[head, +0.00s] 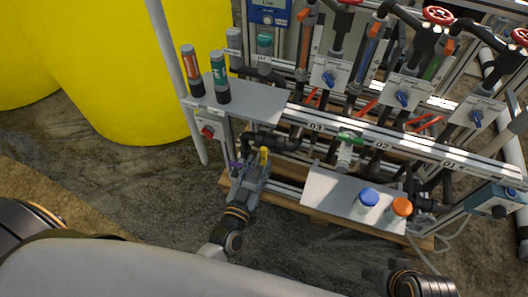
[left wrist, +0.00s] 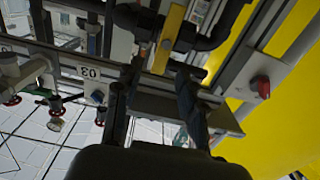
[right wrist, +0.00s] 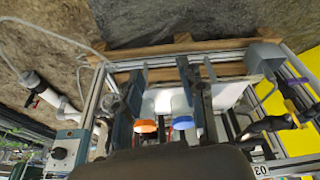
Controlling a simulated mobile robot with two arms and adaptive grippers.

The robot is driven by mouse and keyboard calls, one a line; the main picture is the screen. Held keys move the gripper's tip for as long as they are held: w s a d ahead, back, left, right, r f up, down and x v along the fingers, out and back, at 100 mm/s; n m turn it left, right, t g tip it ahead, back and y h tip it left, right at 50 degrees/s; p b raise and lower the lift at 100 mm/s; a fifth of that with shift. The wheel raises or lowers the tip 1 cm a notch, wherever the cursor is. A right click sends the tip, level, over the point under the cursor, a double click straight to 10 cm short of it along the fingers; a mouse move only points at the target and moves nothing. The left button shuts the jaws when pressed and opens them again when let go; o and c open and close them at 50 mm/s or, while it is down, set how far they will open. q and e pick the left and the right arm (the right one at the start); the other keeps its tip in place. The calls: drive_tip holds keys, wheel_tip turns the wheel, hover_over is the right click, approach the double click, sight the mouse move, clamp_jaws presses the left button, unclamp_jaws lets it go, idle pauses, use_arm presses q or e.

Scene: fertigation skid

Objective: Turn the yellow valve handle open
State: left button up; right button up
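The yellow valve handle (head: 264,155) sits on dark pipework at the left end of the skid. My left gripper (head: 252,165) is right at it, reaching in from the front. In the left wrist view the handle (left wrist: 170,38) is a long yellow bar just beyond and between the two spread fingertips. The left gripper is open, and I cannot tell whether a finger touches the handle. My right gripper (right wrist: 160,88) is open and empty in the right wrist view, above the front shelf. In the head view only part of my right arm shows.
A purple handle (head: 234,168) is close beside my left gripper. A front shelf (head: 322,193) holds blue-capped (head: 368,197) and orange-capped (head: 400,208) bottles. A red knob (head: 207,132) and yellow tank (head: 120,70) are at left.

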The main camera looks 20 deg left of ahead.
sight(263, 154)
use_arm(q)
drive_tip(key=shift+w+d+b, duration=0.1)
drive_tip(key=shift+w+b, duration=0.25)
drive_tip(key=shift+w, duration=2.45)
clamp_jaws()
